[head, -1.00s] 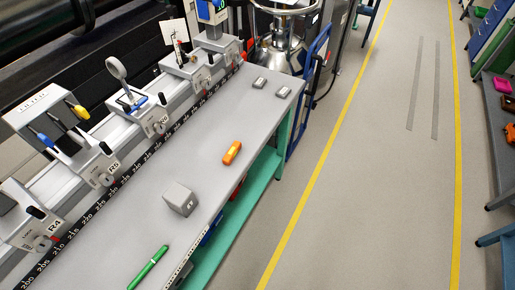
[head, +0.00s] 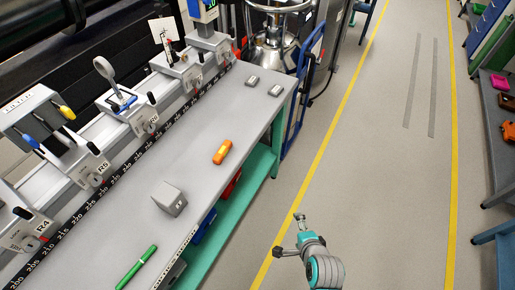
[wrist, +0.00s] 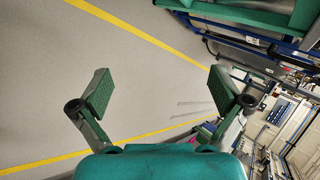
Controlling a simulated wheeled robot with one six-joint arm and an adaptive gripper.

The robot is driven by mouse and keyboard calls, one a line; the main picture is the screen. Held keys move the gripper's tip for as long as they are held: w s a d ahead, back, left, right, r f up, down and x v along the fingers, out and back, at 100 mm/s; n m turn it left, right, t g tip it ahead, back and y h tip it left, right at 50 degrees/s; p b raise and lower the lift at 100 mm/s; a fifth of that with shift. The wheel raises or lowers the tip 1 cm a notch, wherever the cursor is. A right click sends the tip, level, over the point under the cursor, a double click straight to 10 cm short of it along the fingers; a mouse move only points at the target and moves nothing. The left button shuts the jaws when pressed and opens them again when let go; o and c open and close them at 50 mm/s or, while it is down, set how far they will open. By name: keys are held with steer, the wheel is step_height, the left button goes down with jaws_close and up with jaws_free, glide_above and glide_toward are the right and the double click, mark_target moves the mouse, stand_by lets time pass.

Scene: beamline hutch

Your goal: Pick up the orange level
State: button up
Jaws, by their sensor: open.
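The orange level (head: 222,152) lies flat on the grey bench top (head: 205,185), near its right edge, in the head view. My gripper (head: 288,232) is in the lower middle of the head view, over the floor to the right of the bench, apart from the level. In the wrist view my gripper (wrist: 150,92) has its two green fingers spread wide with nothing between them. The level cannot be made out in the wrist view.
A grey block (head: 169,198) and a green marker (head: 136,267) lie nearer on the bench. Two small grey blocks (head: 252,81) lie farther back. A rail with optical mounts (head: 146,122) runs along the left. The floor aisle (head: 370,190) is clear.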

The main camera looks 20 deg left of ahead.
steer(key=w+a+r+m+g, duration=0.2)
steer(key=w+a+r, duration=0.2)
steer(key=w+a, duration=0.3)
steer(key=m+g, duration=0.5)
glide_toward(223, 150)
steer(key=x, duration=0.3)
steer(key=shift+a, duration=0.4)
steer(key=shift+d+x, duration=0.1)
steer(key=shift+x, duration=1.4)
steer(key=shift+d+x, duration=0.15)
steer(key=shift+x, duration=1.3)
steer(key=shift+f, duration=0.1)
steer(key=c, duration=0.8)
